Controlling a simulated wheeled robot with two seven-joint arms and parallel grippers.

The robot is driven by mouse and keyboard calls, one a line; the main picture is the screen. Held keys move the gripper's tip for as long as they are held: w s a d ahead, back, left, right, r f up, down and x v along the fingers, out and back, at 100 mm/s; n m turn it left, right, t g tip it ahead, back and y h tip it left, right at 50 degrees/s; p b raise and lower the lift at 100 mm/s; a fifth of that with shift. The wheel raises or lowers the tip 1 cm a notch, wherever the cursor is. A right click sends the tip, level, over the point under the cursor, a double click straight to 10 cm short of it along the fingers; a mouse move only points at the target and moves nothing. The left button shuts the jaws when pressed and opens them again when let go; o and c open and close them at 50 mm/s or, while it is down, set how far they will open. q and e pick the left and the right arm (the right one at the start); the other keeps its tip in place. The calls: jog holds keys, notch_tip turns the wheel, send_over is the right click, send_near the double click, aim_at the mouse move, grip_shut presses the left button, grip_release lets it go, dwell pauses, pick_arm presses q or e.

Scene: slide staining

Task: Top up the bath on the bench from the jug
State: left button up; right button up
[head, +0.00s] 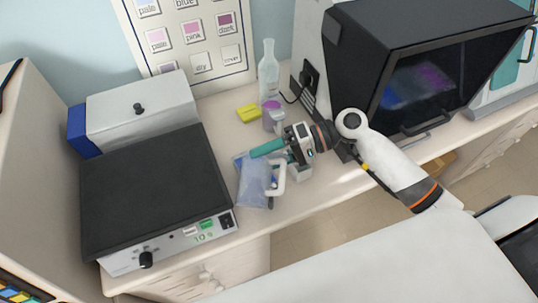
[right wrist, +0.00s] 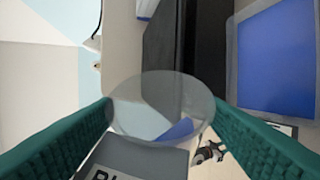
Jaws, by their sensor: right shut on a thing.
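My right gripper (head: 283,147) is over the bench, its teal fingers toward the left. It is shut on what looks like the jug; a white C-shaped handle (head: 280,179) shows just below it. A pale bluish see-through vessel (head: 252,186) is at the handle's left; I cannot tell where jug and bath part. In the right wrist view a clear round shape (right wrist: 160,100) with some blue in it lies between the fingers. A blue rectangle with a clear rim (right wrist: 278,55), possibly the bath, is at the upper right. My left gripper is not in view.
A black-topped hotplate (head: 150,185) stands at the left, a white box (head: 140,110) behind it. A clear bottle (head: 268,68), a purple-topped jar (head: 272,115) and a yellow block (head: 248,113) stand behind my gripper. A dark-fronted cabinet (head: 430,60) is at the right.

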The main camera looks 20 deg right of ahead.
jog(key=shift+s+a+r+n, duration=0.1)
jog(key=shift+s+r+n, duration=0.15)
jog(key=shift+r, duration=0.2)
jog(key=shift+s+a+r+n+t+h+p, duration=0.1)
jog(key=shift+s+r+n+t+h+p, duration=0.05)
jog(key=shift+r+n+t+h+p, duration=0.45)
jog(key=shift+s+r+n, duration=0.1)
jog(key=shift+r+n, duration=0.1)
jog(key=shift+n, duration=0.05)
jog(key=shift+s+a+r+n+t+h+p, duration=0.15)
jog(key=shift+s+r+n+t+h, duration=0.15)
jog(key=shift+r+n+t, duration=0.25)
jog(key=shift+s+a+r+n+t+h+p, duration=0.15)
jog(key=shift+s+r+n+t+h, duration=0.15)
jog(key=shift+n, duration=0.35)
jog(key=shift+w, duration=0.15)
